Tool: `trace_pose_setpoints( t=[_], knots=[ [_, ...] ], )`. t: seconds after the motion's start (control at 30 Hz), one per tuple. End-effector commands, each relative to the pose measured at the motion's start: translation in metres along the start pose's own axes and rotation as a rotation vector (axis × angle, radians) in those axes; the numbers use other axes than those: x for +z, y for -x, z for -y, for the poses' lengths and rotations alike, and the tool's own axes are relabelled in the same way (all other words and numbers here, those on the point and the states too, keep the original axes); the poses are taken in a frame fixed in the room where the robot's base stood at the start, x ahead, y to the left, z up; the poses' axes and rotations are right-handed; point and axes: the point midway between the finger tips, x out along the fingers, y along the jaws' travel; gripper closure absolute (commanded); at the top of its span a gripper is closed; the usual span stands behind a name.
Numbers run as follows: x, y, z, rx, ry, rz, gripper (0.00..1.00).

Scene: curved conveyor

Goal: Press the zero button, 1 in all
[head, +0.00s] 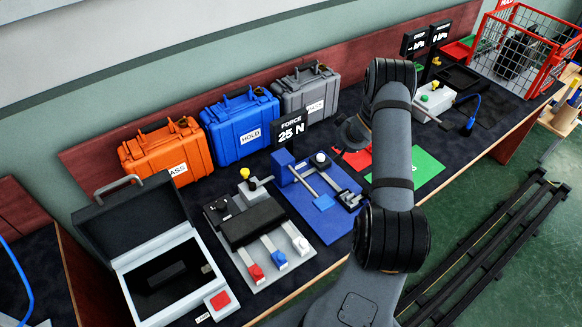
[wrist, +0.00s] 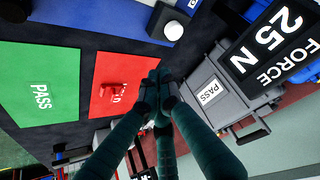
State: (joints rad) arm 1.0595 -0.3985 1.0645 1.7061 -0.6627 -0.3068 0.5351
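A white round button (head: 320,157) sits on a small black box at the back of the blue board in the head view. It also shows near the top of the wrist view (wrist: 172,29). I cannot read a "zero" label on it. The FORCE display (head: 291,131) reads 25 N and stands behind it. My gripper (wrist: 156,88) has its dark fingers drawn together at the tips with nothing seen between them. It is over the edge of the red mat (wrist: 120,80), apart from the white button. In the head view my arm partly hides the gripper.
Orange (head: 165,150), blue (head: 241,125) and grey (head: 307,92) cases line the back. A green PASS mat (head: 420,172) lies beside the red mat. A board with red, blue and white buttons (head: 257,273) and an open case (head: 150,252) stand left. A red wire basket (head: 530,45) is far right.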

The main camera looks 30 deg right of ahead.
Motion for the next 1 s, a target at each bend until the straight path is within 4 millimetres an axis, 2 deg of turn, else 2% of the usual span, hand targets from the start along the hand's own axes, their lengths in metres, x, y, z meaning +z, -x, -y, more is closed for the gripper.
trace_pose_setpoints(
  t=[0.03, 0.13, 0.2, 0.3, 0.77, 1.0],
  knots=[
    [-0.013, 0.001, 0.007, -0.030, -0.010, -0.045, 1.00],
    [-0.037, 0.004, 0.028, -0.107, -0.052, -0.125, 1.00],
    [-0.048, 0.007, 0.040, -0.152, -0.098, -0.162, 1.00],
    [-0.055, 0.009, 0.045, -0.180, -0.164, -0.179, 1.00],
    [-0.054, 0.009, 0.045, -0.183, -0.214, -0.173, 1.00],
    [-0.048, -0.001, 0.045, -0.182, -0.214, -0.173, 1.00]
  ],
)
